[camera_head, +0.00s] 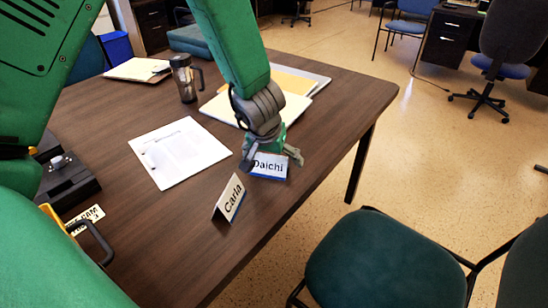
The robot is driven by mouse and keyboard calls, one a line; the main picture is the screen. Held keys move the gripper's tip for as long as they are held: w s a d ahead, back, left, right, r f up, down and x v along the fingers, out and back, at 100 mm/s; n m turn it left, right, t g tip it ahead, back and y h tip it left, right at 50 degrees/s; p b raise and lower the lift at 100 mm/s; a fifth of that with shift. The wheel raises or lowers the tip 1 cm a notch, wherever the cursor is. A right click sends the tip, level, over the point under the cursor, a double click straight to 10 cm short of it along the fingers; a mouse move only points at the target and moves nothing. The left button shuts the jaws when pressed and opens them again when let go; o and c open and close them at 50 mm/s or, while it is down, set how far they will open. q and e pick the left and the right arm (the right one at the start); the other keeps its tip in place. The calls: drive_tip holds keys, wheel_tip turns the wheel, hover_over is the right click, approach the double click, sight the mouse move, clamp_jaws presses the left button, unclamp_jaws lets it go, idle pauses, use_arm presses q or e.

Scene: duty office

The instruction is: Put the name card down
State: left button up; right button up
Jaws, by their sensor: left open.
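A white name card reading "Daichi" (269,167) with a blue lower edge stands on the dark wooden table (325,152). My left gripper (271,158) is at this card, its fingers spread on either side of the card's upper part. The gripper is open, and it hides part of the card's top edge. A second name card reading "Carla" (231,199) stands tilted on the table, nearer and to the left, apart from the gripper. My right gripper is not in view.
A paper sheet (180,152) lies left of the cards. Folders (290,84), a dark mug (184,78) and a clipboard (138,69) are farther back. Dark boxy equipment (68,185) is at the left. A green chair (385,262) stands beside the table's right edge.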

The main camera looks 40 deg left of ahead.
use_arm(q)
drive_tip(key=a+p+v, duration=0.1)
drive_tip(key=p+v, duration=0.4)
drive_tip(key=v, duration=0.5)
drive_tip(key=shift+s+d+r, duration=0.15)
drive_tip(key=shift+d+r, duration=0.05)
drive_tip(key=shift+d, duration=0.1)
